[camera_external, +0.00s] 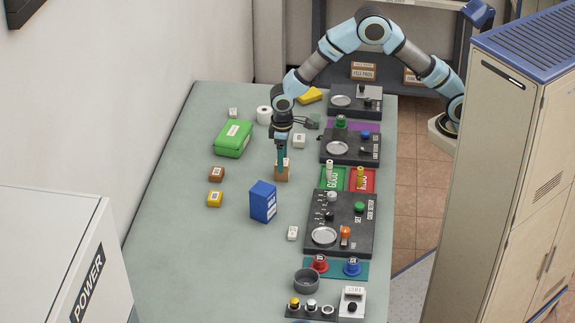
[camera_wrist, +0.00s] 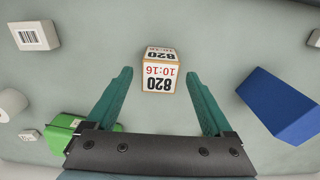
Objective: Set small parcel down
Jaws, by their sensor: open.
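The small parcel (camera_external: 283,174) is a little brown box on the grey-green table, below my gripper (camera_external: 281,161). In the wrist view the parcel (camera_wrist: 160,75) shows a white label reading 820 and 10:16. My gripper (camera_wrist: 160,85) is open, with one teal finger on each side of the parcel and a visible gap to both. The fingers point down at it. The parcel looks upright; exactly how its underside meets the table is hidden.
A blue box (camera_external: 263,202) stands close in front. A green case (camera_external: 233,138), a brown box (camera_external: 216,174) and a yellow box (camera_external: 215,199) lie left. Black control panels (camera_external: 349,222) and green and red trays (camera_external: 363,181) line the right side. The table's left-front is clear.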

